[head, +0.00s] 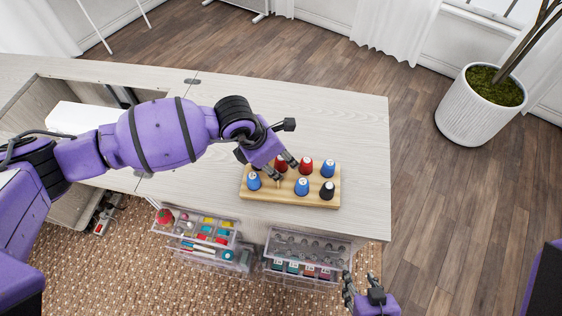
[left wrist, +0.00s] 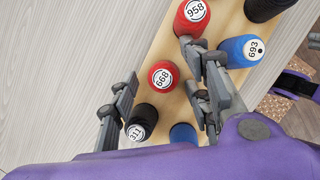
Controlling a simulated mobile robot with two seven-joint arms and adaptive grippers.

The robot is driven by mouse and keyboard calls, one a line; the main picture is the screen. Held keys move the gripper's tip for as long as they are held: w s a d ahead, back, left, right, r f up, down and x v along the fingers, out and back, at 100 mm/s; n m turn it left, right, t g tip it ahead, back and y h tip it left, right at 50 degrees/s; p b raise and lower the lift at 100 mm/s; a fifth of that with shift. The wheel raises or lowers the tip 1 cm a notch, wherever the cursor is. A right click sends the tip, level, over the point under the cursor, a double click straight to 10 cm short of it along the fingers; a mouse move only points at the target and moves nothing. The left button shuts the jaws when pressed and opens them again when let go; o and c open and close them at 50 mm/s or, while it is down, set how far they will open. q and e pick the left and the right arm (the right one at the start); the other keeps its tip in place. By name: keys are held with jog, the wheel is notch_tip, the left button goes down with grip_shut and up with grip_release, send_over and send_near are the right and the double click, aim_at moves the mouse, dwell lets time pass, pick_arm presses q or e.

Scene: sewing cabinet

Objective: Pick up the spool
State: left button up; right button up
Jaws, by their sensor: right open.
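A wooden rack (head: 312,199) on the cabinet top holds several red, blue and black spools on pegs. My left gripper (head: 286,169) is over the rack's left half, pointing down among the spools and hiding some of them. In the left wrist view its two fingers (left wrist: 163,101) are spread apart. A red spool marked 668 (left wrist: 162,73) and a black one marked 311 (left wrist: 142,121) show between them. A red spool 958 (left wrist: 191,19) and a blue spool 693 (left wrist: 243,50) are further along. My right gripper (head: 359,291) is open and empty, low in the head view.
Clear drawers (head: 207,225) with sewing items stand open below the cabinet's front edge, and another clear drawer set (head: 306,248) is beside them. The pale cabinet top (head: 355,130) is free behind and right of the rack. A potted plant (head: 480,107) stands on the floor at right.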

pick_arm(q)
jog(key=shift+f, duration=0.15)
jog(key=shift+s, duration=0.1)
jog(key=c, duration=0.7)
jog(key=shift+a+f, duration=0.1)
jog(key=shift+c, duration=0.5)
